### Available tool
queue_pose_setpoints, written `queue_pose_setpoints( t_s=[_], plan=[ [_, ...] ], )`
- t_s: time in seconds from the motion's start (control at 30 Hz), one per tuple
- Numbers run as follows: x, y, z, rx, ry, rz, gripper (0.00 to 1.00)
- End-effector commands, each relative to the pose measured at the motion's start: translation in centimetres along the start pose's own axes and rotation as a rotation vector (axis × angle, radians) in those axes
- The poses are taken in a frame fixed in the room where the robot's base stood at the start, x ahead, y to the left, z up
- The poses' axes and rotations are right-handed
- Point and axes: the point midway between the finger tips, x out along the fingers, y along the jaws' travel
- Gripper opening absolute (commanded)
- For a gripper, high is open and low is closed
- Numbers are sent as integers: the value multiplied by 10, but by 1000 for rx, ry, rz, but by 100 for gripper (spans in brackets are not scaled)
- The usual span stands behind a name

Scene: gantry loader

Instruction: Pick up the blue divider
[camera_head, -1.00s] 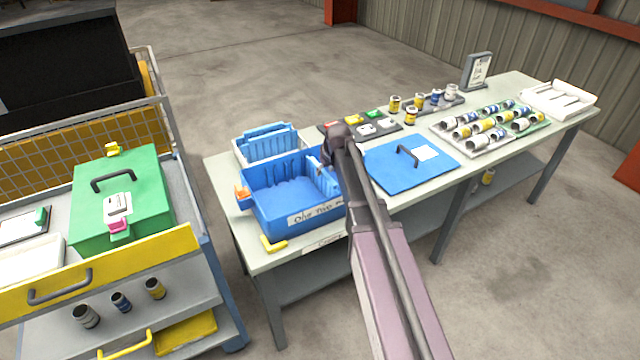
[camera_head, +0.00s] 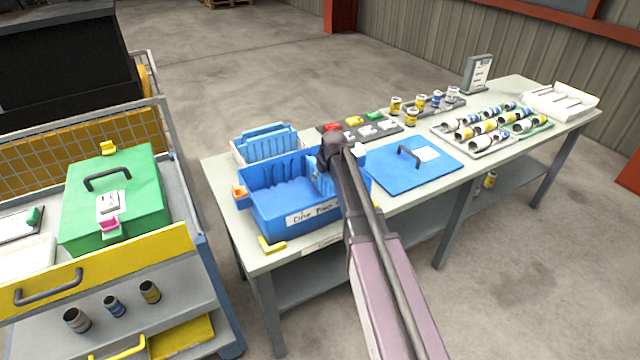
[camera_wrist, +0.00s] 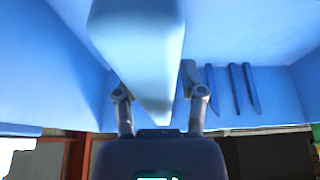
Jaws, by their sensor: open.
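A blue divider (camera_head: 322,181) stands across the right part of the blue bin (camera_head: 277,215), partly hidden by my arm. In the wrist view a pale blue panel (camera_wrist: 137,38), which looks like this divider, fills the upper middle. My gripper (camera_wrist: 158,90) is open, with one finger on each side of the panel's lower end. I cannot tell whether either finger touches it. In the head view my gripper (camera_head: 326,164) is over the right part of the bin, and its fingers are mostly hidden. More blue dividers (camera_head: 268,143) stand in a white tray (camera_head: 238,154) behind the bin.
A blue lid (camera_head: 385,172) with a black handle lies right of the bin. Trays with several small cans (camera_head: 485,133) stand farther right. A yellow piece (camera_head: 271,245) lies at the table's front edge. A green case (camera_head: 140,190) sits on the cart at left.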

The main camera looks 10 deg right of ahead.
Motion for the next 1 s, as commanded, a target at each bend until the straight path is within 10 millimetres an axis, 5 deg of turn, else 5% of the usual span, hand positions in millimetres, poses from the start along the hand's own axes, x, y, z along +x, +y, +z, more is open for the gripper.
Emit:
queue_pose_setpoints(
  t_s=[0.3,0.5,1.0],
  plan=[
    [0,0,0,-1,0,0,53],
    [0,0,0,-1,0,0,0],
    [-3,-1,-1,-1,0,0,0]
  ],
)
